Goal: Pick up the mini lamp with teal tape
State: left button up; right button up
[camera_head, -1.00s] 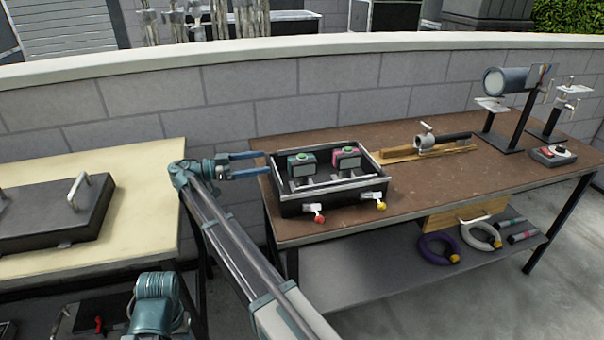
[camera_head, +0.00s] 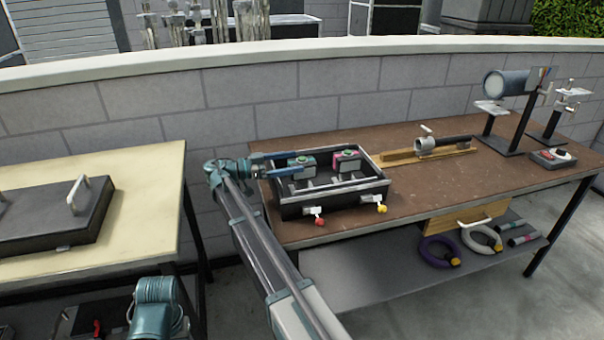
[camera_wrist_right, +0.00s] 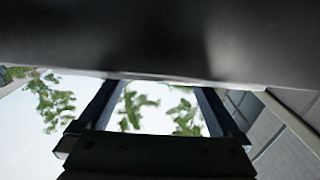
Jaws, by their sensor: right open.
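The mini lamp with teal-green tape (camera_head: 306,162) is a small dark box in the left part of a black open tray (camera_head: 328,205) on the brown table. A similar lamp with pink tape (camera_head: 346,160) stands to its right. My right gripper (camera_head: 298,161) reaches over the tray's left side, with its open fingers pointing right. They overlap the teal lamp's left part, and I cannot tell whether they touch it. In the right wrist view the open fingers (camera_wrist_right: 158,108) have sky and leaves between them. My left gripper is not in view.
The tray's raised rim surrounds the lamps. A wooden block with a clamp (camera_head: 425,148) lies to the right. Black stands (camera_head: 512,140) are at the far right. A pale table (camera_head: 140,190) with a black case (camera_head: 50,222) is at left. A stone wall runs behind.

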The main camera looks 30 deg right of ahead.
aim_at(302, 159)
jog(key=x, duration=0.3)
jog(key=shift+s+d+f, duration=0.15)
jog(key=shift+d+f, duration=0.1)
jog(key=shift+d, duration=0.15)
jog(key=shift+c, duration=0.3)
grip_shut()
